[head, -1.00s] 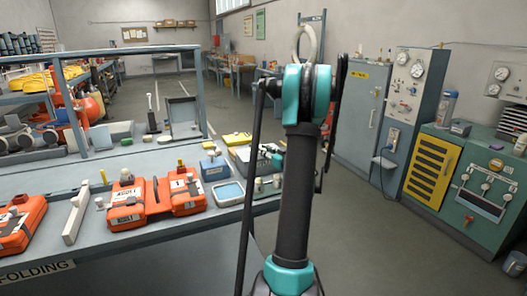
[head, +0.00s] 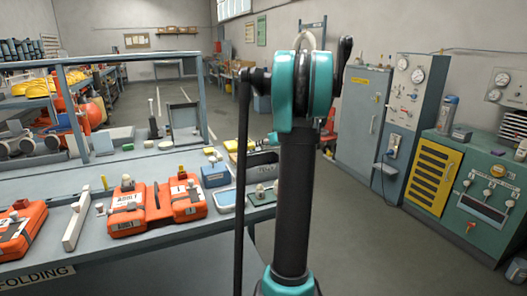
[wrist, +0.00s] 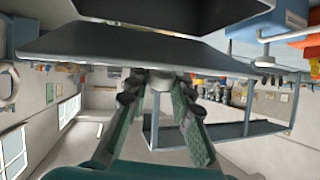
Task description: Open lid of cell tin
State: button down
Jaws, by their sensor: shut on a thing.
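The cell tin appears to be the dark box (head: 262,158) at the right end of the bench in the head view, partly hidden by my arm. In the wrist view a broad grey plate (wrist: 105,40), which looks like its lid or rim, crosses the top, with a dark hollow shape (wrist: 180,14) above it. My gripper (wrist: 158,84) has its two fingers brought together at this plate's lower edge, around a small pale piece, probably the lid's tab. I cannot tell how far the lid stands open.
A blue box (head: 215,173) and a light blue tray (head: 227,197) stand close to the left of the tin. Orange cases (head: 126,209) lie farther left on the bench (head: 170,235). A green cabinet (head: 478,190) stands at the right. The floor between is clear.

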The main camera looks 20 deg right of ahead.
jog(key=w+r+g, duration=0.1)
jog(key=w+g, duration=0.1)
jog(key=w+r+g, duration=0.1)
jog(key=w+g, duration=0.1)
jog(key=w+r+m+g, duration=0.1)
jog(key=w+g, duration=0.1)
jog(key=shift+r+h, duration=0.15)
jog(key=shift+h, duration=0.15)
jog(key=shift+w+m+g, duration=0.3)
jog(key=shift+w+g, duration=1.6)
jog(key=shift+w, duration=0.5)
jog(key=c, duration=1.3)
grip_release()
jog(key=v, duration=1.2)
jog(key=shift+w, duration=0.1)
